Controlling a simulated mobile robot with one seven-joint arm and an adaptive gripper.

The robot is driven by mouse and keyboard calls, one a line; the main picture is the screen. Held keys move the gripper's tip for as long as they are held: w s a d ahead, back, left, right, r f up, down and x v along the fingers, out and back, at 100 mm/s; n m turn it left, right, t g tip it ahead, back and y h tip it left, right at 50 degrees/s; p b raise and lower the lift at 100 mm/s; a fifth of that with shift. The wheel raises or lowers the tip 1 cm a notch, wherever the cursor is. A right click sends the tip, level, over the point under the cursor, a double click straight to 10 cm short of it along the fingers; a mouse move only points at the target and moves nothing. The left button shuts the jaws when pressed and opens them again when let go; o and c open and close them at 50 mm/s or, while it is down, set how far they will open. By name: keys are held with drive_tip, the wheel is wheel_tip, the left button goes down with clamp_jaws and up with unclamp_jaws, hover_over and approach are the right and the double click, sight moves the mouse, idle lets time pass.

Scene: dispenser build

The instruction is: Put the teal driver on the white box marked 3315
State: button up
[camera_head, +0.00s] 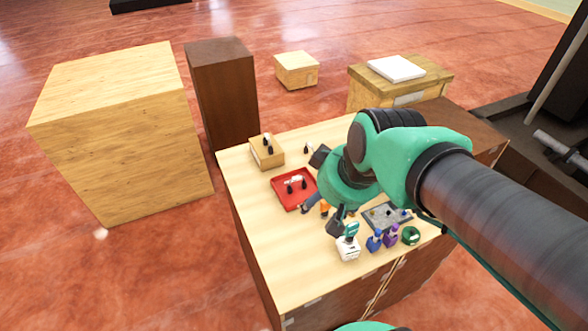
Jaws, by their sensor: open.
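A small teal item (351,229), which looks like the teal driver, is at the front of the light wood table. It overlaps a small white piece (348,251) in the picture, and I cannot tell whether the two are joined. My gripper (334,220) is open, its dark parts just left of the teal item; contact cannot be judged. A flat white box (397,68) lies on a wooden crate behind the table. No number on it is readable. My arm comes in from the right and hides part of the table.
A blue driver (374,241), a purple driver (391,236) and a green ring (411,235) stand right of the teal item. A red tray (282,198), wooden box (276,159) and grey tray (376,222) are on the table (262,237). The wooden crate (435,84) stands behind.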

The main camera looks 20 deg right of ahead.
drive_tip(key=s+a+r, duration=0.2)
drive_tip(key=a+r, duration=0.2)
drive_tip(key=r, duration=0.1)
drive_tip(key=shift+s+t, duration=0.3)
drive_tip(key=shift+s, duration=0.05)
wheel_tip(320, 180, down, 9)
drive_tip(key=b, duration=0.9)
drive_tip(key=shift+f, duration=0.15)
idle(0.8)
